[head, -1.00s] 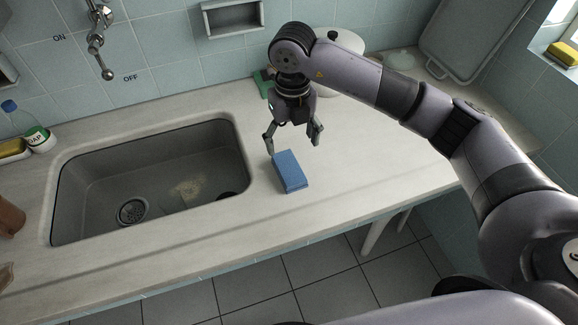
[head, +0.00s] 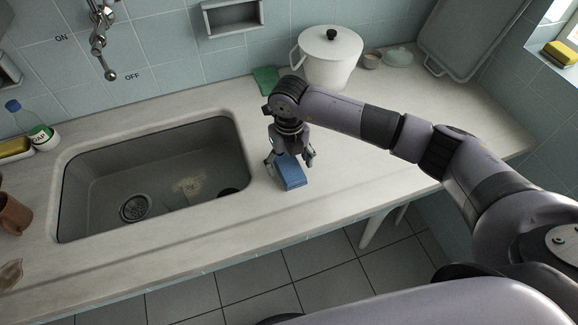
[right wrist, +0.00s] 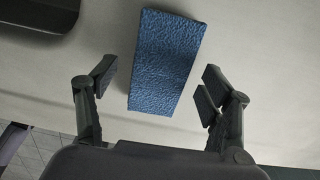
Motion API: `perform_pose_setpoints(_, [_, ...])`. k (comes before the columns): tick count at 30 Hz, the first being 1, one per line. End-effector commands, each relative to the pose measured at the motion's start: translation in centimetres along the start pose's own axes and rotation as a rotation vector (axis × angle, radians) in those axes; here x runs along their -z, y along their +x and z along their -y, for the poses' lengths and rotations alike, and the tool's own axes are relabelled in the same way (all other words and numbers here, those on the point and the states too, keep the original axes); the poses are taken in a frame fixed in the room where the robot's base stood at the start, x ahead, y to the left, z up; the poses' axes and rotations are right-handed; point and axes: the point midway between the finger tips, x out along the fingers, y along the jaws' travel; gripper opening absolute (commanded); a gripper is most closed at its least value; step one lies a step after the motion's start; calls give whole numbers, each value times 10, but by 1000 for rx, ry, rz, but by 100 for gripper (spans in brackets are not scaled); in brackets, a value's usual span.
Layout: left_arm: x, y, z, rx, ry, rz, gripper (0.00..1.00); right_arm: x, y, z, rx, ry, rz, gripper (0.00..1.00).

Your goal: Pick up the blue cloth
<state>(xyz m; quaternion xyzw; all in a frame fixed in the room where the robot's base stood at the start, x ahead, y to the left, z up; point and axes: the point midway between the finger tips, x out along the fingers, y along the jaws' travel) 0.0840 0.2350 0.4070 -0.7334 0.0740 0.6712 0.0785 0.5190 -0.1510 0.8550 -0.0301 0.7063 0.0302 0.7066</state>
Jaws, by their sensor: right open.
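The blue cloth (head: 291,173) looks like a thick folded block and lies on the counter just right of the sink. It also shows in the right wrist view (right wrist: 165,62), where it lies between and ahead of the two fingers. My right gripper (head: 290,164) is just over the cloth, with its fingers on either side. In the right wrist view the right gripper (right wrist: 158,85) is open, with gaps between the cloth and both fingers. The gripper hides the far part of the cloth in the head view. My left gripper is not in view.
The sink (head: 150,180) opens left of the cloth. A soap bottle (head: 34,128) and a brown mug (head: 13,214) are at far left. Counter right of the cloth is clear.

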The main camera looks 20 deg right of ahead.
Motion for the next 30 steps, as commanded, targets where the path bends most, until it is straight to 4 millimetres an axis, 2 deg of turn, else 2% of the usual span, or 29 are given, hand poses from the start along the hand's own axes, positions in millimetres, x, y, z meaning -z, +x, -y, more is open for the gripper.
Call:
perform_pose_setpoints(2, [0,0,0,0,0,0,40,0,0,0,0,0,0,72])
perform_pose_setpoints(24, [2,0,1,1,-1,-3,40,0,-1,0,0,1,0,23])
perform_pose_setpoints(30, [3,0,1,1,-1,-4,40,0,-1,0,0,1,0,22])
